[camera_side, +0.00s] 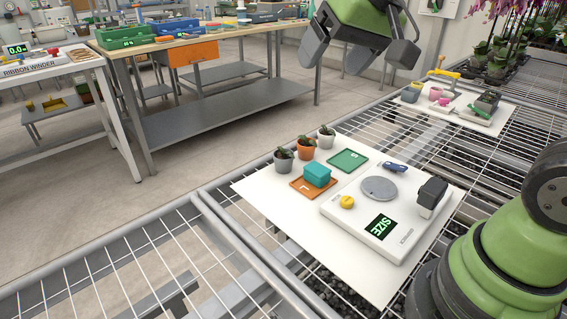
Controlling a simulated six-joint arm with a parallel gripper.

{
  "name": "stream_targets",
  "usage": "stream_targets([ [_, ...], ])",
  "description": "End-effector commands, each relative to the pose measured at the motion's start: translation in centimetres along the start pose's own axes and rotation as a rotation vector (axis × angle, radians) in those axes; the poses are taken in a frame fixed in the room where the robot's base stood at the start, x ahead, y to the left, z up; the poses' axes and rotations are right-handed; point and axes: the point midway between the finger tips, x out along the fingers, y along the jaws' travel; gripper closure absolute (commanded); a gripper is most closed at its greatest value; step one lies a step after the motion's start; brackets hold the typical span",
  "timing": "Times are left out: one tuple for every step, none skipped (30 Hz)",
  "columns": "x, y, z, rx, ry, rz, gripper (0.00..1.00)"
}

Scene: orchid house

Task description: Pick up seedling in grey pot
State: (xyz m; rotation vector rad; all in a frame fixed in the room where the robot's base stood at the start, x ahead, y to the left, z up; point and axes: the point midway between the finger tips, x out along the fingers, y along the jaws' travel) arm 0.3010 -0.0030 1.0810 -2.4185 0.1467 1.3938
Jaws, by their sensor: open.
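The seedling in the grey pot (284,161) stands upright on the white board, at the left end of a row of three small potted seedlings. Its dark leaves rise just above the rim. My gripper (358,52) is at the top of the view, high above the board and up and to the right of the grey pot in the picture. Its dark fingers are apart, with nothing between them. It touches none of the pots.
An orange pot (306,152) and a white pot (326,140) stand close beside the grey one. A teal block (317,175) sits on an orange tray (301,190). A green tray (348,160) and a white device (410,225) are to the right.

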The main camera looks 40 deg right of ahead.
Motion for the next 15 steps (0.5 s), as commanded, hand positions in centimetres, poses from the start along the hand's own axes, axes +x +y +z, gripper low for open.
stream_targets([
  [2.2, 0.3, -1.3, -0.003, -0.018, 0.016, 0.19],
  [3.4, 0.5, -2.0, -0.006, -0.024, 0.024, 0.19],
  [5.0, 0.9, -2.9, -0.011, -0.029, 0.033, 0.19],
  [6.3, 1.1, -3.5, -0.014, -0.035, 0.040, 0.19],
  [7.6, 1.5, -4.0, -0.018, -0.041, 0.048, 0.19],
  [9.3, 1.9, -4.6, -0.024, -0.048, 0.056, 0.19],
  [10.7, 2.3, -5.0, -0.028, -0.053, 0.063, 0.19],
  [12.1, 2.7, -5.3, -0.030, -0.059, 0.069, 0.19],
  [13.9, 3.3, -5.6, -0.034, -0.066, 0.078, 0.19],
  [15.1, 3.7, -5.7, -0.038, -0.071, 0.083, 0.19],
  [16.4, 4.1, -5.8, -0.041, -0.075, 0.088, 0.19],
  [17.9, 4.6, -5.8, -0.046, -0.081, 0.094, 0.19],
  [18.9, 5.0, -5.8, -0.048, -0.085, 0.098, 0.19],
  [19.8, 5.3, -5.8, -0.050, -0.088, 0.101, 0.19],
  [20.8, 5.7, -5.7, -0.053, -0.091, 0.106, 0.19],
])
